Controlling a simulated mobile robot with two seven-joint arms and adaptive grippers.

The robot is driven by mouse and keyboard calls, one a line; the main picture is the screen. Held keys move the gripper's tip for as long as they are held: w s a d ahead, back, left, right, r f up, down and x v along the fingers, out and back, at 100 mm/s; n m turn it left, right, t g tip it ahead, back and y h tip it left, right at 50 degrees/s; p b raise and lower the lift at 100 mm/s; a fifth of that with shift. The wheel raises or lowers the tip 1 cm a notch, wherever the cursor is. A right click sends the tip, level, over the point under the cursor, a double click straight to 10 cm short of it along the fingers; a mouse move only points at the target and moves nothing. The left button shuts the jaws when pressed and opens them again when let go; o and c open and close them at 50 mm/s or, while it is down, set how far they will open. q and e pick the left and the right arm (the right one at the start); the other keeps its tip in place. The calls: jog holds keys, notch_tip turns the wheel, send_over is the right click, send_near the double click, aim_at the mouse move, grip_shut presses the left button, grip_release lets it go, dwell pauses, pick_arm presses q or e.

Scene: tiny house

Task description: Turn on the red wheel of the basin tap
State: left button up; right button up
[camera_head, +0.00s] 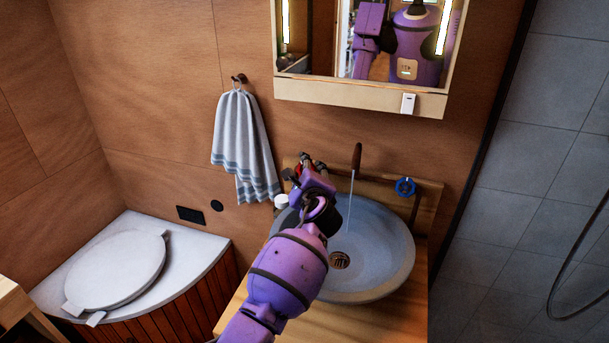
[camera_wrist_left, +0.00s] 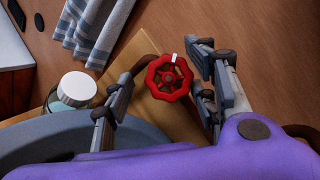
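The red wheel (camera_wrist_left: 169,78) of the basin tap shows clearly in the left wrist view, with a white mark on its rim. It lies between the two spread fingers of my left gripper (camera_wrist_left: 176,56), which is open; the left finger is close to its rim, and I cannot tell if they touch. In the head view my left gripper (camera_head: 305,166) is at the back left of the basin (camera_head: 385,262) and mostly hides the wheel. A thin pale stream runs from the dark spout (camera_head: 357,157) into the basin. My right gripper is not in view.
A blue wheel (camera_head: 405,187) is on the right of the spout. A white-lidded jar (camera_wrist_left: 77,87) stands beside my left finger. A striped towel (camera_head: 243,145) hangs at the left. A mirror cabinet (camera_head: 355,95) is above the basin.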

pick_arm(q)
jog(key=v, duration=1.2)
jog(key=shift+f, duration=0.1)
